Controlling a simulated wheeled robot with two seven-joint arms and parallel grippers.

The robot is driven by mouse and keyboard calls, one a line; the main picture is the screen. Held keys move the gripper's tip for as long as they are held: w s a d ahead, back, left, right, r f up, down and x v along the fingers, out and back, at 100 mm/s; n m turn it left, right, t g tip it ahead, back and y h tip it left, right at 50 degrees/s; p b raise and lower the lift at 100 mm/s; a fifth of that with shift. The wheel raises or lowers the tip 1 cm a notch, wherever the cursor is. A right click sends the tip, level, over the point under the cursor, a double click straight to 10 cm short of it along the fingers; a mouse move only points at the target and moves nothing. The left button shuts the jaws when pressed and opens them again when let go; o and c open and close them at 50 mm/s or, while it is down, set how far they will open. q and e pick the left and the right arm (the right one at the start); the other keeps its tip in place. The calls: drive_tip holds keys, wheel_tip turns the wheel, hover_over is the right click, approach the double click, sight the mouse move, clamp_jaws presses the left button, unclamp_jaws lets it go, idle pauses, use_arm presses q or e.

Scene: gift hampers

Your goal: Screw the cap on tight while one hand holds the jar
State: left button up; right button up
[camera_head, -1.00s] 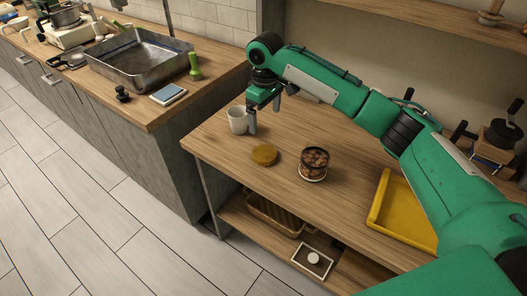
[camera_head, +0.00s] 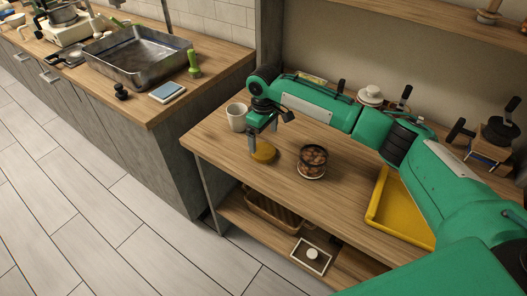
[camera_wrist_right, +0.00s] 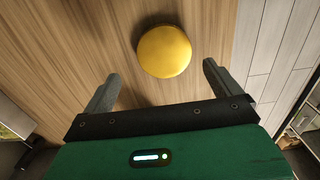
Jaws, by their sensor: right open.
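The jar (camera_head: 312,160), clear and filled with brown round pieces, stands upright and uncapped on the wooden table. The round yellow cap (camera_head: 264,152) lies flat on the table to the left of the jar. In the right wrist view the cap (camera_wrist_right: 164,51) lies ahead of the fingertips, between their lines. My right gripper (camera_head: 263,142) is open and empty, pointing down just above the cap; it also shows in the right wrist view (camera_wrist_right: 158,80). My left gripper is not in view, and nothing holds the jar.
A white mug (camera_head: 237,117) stands close behind and left of the cap. A yellow tray (camera_head: 376,213) lies at the right of the table. The table's front edge is near the cap. The tabletop between jar and tray is clear.

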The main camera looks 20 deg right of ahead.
sight(263, 151)
drive_tip(key=shift+s+a+f+p, duration=0.15)
drive_tip(key=shift+f+p, duration=0.1)
drive_tip(key=shift+f, duration=0.6)
drive_tip(key=shift+s+d+f+p, duration=0.1)
drive_tip(key=shift+f+p, duration=0.1)
drive_tip(key=shift+f, duration=0.7)
drive_tip(key=shift+s+a+f+p, duration=0.15)
drive_tip(key=shift+f+p, duration=0.1)
drive_tip(key=shift+f, duration=0.6)
drive_tip(key=c, duration=1)
